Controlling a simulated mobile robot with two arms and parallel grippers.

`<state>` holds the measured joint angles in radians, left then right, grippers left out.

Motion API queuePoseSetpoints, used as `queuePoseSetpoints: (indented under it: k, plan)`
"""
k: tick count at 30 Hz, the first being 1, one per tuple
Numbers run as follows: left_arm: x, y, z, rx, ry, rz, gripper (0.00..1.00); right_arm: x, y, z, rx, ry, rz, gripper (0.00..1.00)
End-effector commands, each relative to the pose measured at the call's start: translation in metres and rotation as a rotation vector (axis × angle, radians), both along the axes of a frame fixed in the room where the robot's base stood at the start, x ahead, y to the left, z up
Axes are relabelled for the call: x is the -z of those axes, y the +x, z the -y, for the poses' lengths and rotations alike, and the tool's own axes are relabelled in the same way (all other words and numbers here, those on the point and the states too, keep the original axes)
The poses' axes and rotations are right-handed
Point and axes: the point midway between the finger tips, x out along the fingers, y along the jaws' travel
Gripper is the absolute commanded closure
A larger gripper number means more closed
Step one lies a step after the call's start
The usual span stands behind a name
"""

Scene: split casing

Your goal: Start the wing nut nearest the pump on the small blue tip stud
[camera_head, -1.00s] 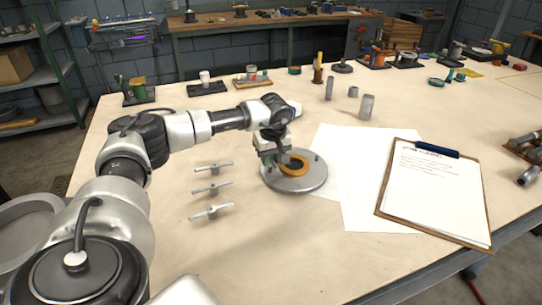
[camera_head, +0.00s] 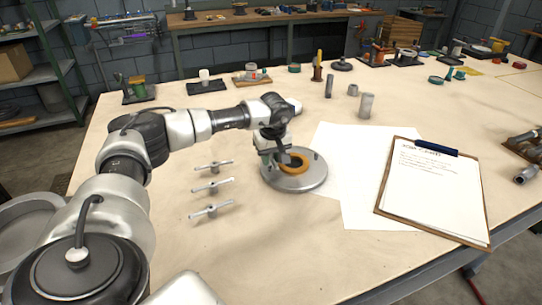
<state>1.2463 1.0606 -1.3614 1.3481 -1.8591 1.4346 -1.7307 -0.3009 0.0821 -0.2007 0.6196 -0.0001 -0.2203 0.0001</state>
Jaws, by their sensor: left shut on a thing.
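A round grey metal pump casing (camera_head: 312,182) lies on the bench in the middle of the view, with an orange ring (camera_head: 301,166) on top. My left gripper (camera_head: 279,160) points down over its left rear part, beside the ring. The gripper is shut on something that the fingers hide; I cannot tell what. Three pale wing nuts lie in a row to the left: a far one (camera_head: 213,166), a middle one (camera_head: 212,187) and a near one (camera_head: 211,210). I cannot make out a blue stud tip. My right gripper is not in view.
White paper (camera_head: 330,140) and a clipboard (camera_head: 437,195) lie to the right of the casing. Grey cylinders (camera_head: 366,105) stand behind the paper. Small fixtures (camera_head: 207,86) line the bench's back edge. The bench in front of the casing is clear.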

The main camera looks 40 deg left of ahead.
Motion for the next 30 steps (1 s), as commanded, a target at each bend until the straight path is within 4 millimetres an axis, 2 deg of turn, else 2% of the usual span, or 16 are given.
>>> queuePoseSetpoints:
  k: [30]
  plan:
    - [0.01, 0.0, 0.0, 0.0, 0.0, 0.001, 0.99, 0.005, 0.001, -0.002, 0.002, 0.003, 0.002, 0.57]
